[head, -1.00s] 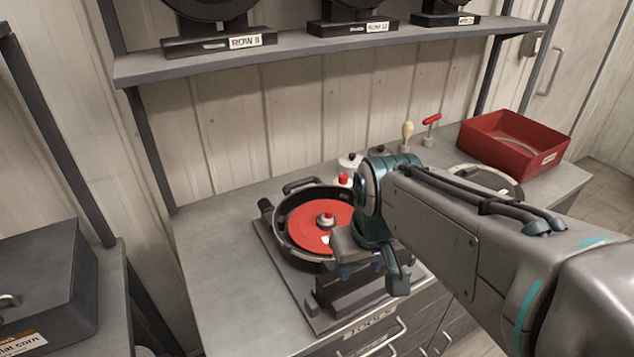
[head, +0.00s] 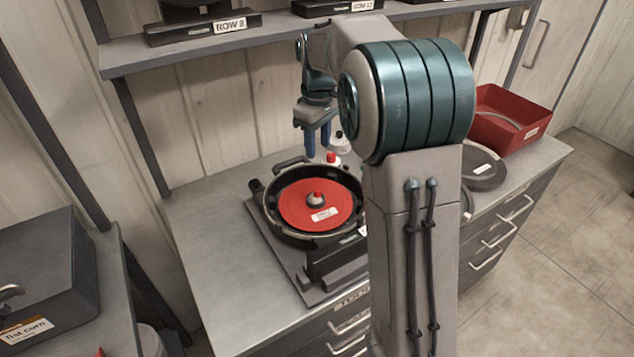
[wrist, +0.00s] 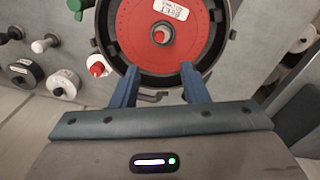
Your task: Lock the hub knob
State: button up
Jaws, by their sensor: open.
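The hub knob (head: 316,199) is a small grey knob with a red top at the centre of a red seed disc (head: 295,208). The disc lies in a round black meter housing (head: 270,225) on a base plate. In the wrist view the knob (wrist: 160,36) sits at the disc's centre, beyond the fingertips. My gripper (head: 318,150) points down behind the housing, above the back of the bench. In the wrist view its blue fingers (wrist: 156,80) are apart with nothing between them, by the housing's rim. The knob's locking state cannot be told.
A red-topped white item (head: 333,159) stands behind the housing. A red bin (head: 506,122) and a dark round lid (head: 482,167) are at the right of the bench. A shelf (head: 250,36) runs above the back. The bench's left front is clear.

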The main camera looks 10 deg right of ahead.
aim_at(317, 190)
notch_tip(317, 190, down, 14)
jog(key=shift+w+r+p, duration=0.1)
jog(key=shift+w+p, duration=0.05)
jog(key=shift+p, duration=0.9)
grip_shut()
